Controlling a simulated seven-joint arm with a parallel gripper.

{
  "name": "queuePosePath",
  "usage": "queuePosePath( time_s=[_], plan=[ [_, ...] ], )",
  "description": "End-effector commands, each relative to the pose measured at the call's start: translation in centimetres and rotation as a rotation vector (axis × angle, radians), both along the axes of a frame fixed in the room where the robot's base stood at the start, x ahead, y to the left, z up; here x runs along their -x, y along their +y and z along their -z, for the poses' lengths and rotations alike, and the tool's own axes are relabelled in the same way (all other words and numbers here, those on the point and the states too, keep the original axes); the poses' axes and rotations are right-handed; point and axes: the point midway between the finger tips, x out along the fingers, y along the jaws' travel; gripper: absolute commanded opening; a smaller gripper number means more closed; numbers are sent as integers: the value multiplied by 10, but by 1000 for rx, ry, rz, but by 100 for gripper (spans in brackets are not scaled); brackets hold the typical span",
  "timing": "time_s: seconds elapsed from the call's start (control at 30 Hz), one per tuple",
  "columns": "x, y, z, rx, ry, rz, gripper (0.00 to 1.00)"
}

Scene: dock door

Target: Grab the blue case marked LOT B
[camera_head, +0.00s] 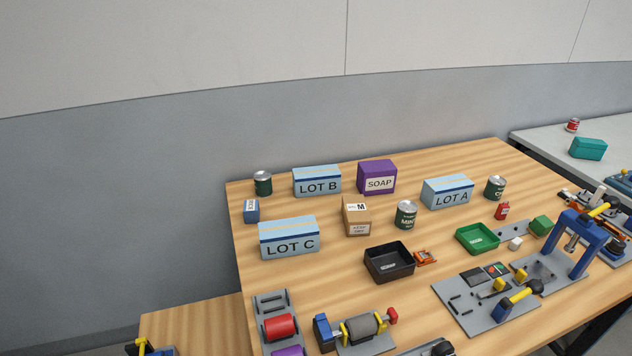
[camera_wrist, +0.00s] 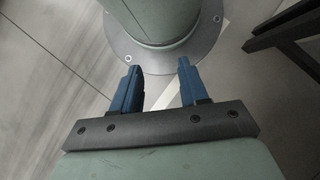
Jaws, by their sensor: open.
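The light blue case marked LOT B (camera_head: 317,182) stands upright on the wooden table near its back left, its label facing me. A dark green can is to its left and the purple SOAP box (camera_head: 377,178) is close on its right. Two similar blue cases stand nearby: LOT C (camera_head: 289,238) in front and to the left, and LOT A (camera_head: 447,191) farther right. My gripper (camera_wrist: 157,78) shows only in the wrist view, with its two blue fingers apart and nothing between them. It points down toward the floor, away from the table's objects. The head view does not show it.
A cardboard box (camera_head: 357,217) and a green can (camera_head: 405,214) stand in front of the SOAP box. A black tray (camera_head: 389,263) and a green tray (camera_head: 478,239) lie nearer. Tools and fixtures crowd the front and right. Bare wood lies between LOT B and LOT C. A wall stands behind.

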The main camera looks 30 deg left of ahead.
Motion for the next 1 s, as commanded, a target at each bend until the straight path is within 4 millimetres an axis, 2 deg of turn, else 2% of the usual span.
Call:
queuePosePath(
  time_s=[0.07,0.57,0.87,1.0],
  plan=[
    [0,0,0,0,0,0,52],
    [0,0,0,0,0,0,100],
    [-1,-3,0,12,1,14,100],
    [-8,-21,0,80,7,86,100]
  ],
)
